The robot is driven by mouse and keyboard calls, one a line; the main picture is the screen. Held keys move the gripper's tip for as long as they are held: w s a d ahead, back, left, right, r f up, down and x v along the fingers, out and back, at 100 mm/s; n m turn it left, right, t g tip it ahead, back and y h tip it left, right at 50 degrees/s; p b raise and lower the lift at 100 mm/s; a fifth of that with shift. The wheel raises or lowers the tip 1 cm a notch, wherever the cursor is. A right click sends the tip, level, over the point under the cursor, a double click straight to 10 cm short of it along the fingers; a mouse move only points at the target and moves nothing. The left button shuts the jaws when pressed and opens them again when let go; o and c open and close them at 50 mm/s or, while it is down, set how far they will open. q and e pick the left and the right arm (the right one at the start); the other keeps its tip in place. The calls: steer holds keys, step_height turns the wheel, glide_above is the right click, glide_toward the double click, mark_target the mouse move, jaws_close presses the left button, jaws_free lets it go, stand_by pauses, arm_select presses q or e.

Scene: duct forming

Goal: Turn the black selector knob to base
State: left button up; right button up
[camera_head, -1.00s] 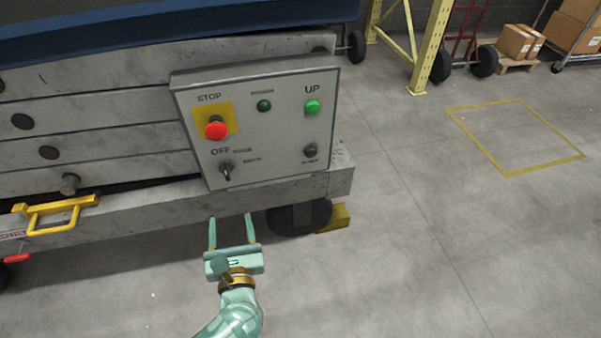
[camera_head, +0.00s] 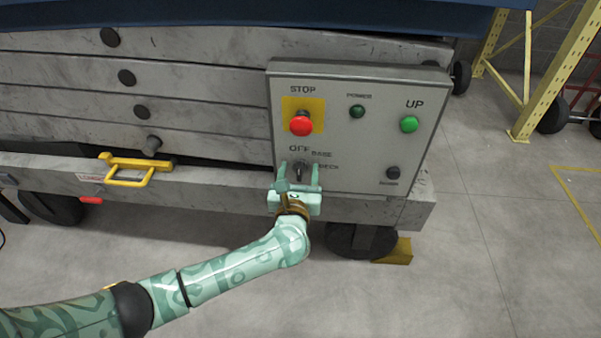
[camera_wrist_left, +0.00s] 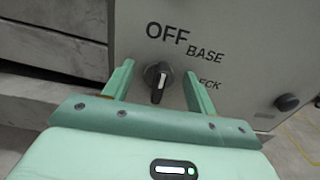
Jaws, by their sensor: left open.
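The black selector knob (camera_wrist_left: 158,76) sits on the grey control panel, just below the word OFF. In the left wrist view BASE is printed to its upper right, and lettering ending in ECK is to its right, partly hidden by a finger. A pale mark shows on the knob's narrow grip, but I cannot tell for sure which label it points at. My left gripper (camera_head: 299,168) is open, with one finger on each side of the knob and gaps to it. In the head view the gripper partly covers the knob (camera_head: 301,174). My right gripper is out of view.
The panel (camera_head: 345,160) also carries a red stop button (camera_head: 301,124) above the knob, a green UP button (camera_head: 409,124), a dark green lamp (camera_head: 357,111) and a black button (camera_head: 393,173). A yellow handle (camera_head: 130,180) is on the lift at left. Open floor lies to the right.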

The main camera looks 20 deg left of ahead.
arm_select(q)
steer(key=shift+w, duration=0.15)
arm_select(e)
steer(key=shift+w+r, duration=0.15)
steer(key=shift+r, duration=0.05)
arm_select(q)
steer(key=shift+c, duration=0.4)
steer(key=c, duration=0.9)
steer(key=shift+r, duration=0.1)
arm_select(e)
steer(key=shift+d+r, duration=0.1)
arm_select(q)
steer(key=shift+m, duration=0.4)
steer(key=m+p, duration=0.1)
steer(key=m, duration=0.1)
steer(key=m+p, duration=0.1)
steer(key=m, duration=0.1)
steer(key=m+p, duration=0.1)
steer(key=m, duration=0.1)
steer(key=shift+d, duration=0.3)
steer(key=shift+d+f+m, duration=0.1)
steer(key=shift+f+m, duration=0.2)
steer(key=shift+m, duration=0.8)
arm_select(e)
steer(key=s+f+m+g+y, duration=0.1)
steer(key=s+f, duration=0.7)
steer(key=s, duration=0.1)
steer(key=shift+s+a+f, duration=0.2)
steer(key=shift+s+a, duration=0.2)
